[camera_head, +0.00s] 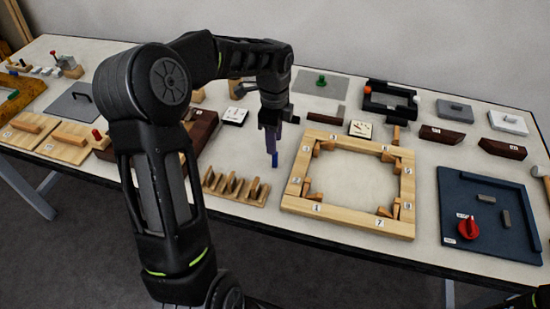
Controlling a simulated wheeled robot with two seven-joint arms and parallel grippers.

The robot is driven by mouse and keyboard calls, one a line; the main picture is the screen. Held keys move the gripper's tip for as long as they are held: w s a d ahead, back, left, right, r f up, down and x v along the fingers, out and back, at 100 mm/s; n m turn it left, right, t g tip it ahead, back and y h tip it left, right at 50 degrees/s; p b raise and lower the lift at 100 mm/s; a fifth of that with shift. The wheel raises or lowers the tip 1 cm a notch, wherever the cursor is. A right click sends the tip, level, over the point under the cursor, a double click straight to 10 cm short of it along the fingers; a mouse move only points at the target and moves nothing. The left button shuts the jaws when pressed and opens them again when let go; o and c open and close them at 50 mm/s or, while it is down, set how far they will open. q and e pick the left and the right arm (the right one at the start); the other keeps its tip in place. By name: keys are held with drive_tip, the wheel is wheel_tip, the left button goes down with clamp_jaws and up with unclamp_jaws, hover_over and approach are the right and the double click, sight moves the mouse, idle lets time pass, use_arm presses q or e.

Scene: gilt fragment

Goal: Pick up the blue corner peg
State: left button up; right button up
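The blue corner peg (275,160) is a small upright blue piece near the middle of the table, left of the square wooden frame (300,207). My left gripper (273,148) points down directly over the peg, with its fingertips at the peg's upper part. The fingers hide the peg's top, and I cannot tell whether they are closed on it or whether its foot touches the table. My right gripper is not in view.
A wooden rack (234,189) with several upright wedges stands just left of the peg. Wooden wedges sit inside the frame's corners. A dark blue tray (462,185) with a red knob (468,228) lies at right. Small free table patches surround the peg.

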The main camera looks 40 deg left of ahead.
sight(275, 160)
use_arm(q)
drive_tip(key=f+p, duration=0.1)
drive_tip(key=f, duration=0.3)
drive_tip(key=shift+s+p, duration=0.2)
drive_tip(key=shift+p, duration=0.15)
drive_tip(key=shift+f, duration=0.6)
drive_tip(key=shift+c, duration=0.2)
clamp_jaws()
